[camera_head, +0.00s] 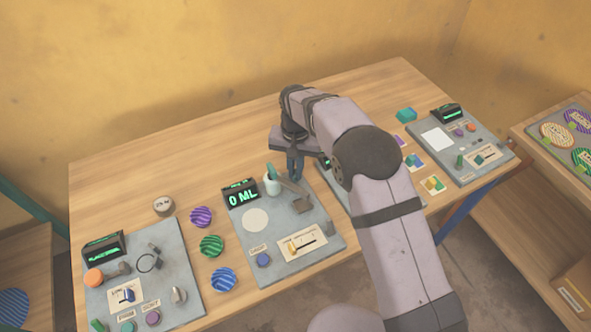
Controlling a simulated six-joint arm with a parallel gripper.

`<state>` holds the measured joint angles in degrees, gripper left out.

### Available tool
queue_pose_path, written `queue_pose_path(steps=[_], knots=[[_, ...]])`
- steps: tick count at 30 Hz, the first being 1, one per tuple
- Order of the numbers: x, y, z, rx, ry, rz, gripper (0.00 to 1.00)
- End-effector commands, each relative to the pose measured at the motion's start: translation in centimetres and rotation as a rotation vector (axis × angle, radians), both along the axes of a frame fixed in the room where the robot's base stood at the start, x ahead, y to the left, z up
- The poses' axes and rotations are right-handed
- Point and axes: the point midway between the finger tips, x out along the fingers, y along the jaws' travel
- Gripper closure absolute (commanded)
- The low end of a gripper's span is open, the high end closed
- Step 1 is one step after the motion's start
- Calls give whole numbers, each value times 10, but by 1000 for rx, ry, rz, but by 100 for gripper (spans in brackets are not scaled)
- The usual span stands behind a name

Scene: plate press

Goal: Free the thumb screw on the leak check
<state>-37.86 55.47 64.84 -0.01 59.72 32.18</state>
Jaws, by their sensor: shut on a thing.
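A grey panel (240,229) with a green "0 ML" display (241,196) lies in the middle of the table; I cannot read a leak check label on it. It has a white round pad (255,220), a white cup (272,186) with a green item in it, and a grey-brown arm-like fixture (302,205). My gripper (295,178) points down at the back right of this panel, just right of the cup. It is shut on a small dark part at the fixture's upper end. The fingers hide it, and I cannot tell whether it is the thumb screw.
Another panel (178,268) with knobs lies at left, and one (480,137) at back right. My arm covers most of a further panel. The back left tabletop is clear.

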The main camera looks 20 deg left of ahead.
Motion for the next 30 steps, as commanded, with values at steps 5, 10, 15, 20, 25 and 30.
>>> queue_pose_path(steps=[5, 10, 15, 20, 25, 30], knots=[[0, 0, 1, 1, -1, 168, 100], [0, 0, 1, 1, -1, 327, 100], [0, 1, 1, 1, -2, 469, 100], [1, 1, 2, 1, -1, 575, 100], [1, 1, 2, 2, -2, 651, 100], [1, 1, 2, 2, -2, 690, 100]])
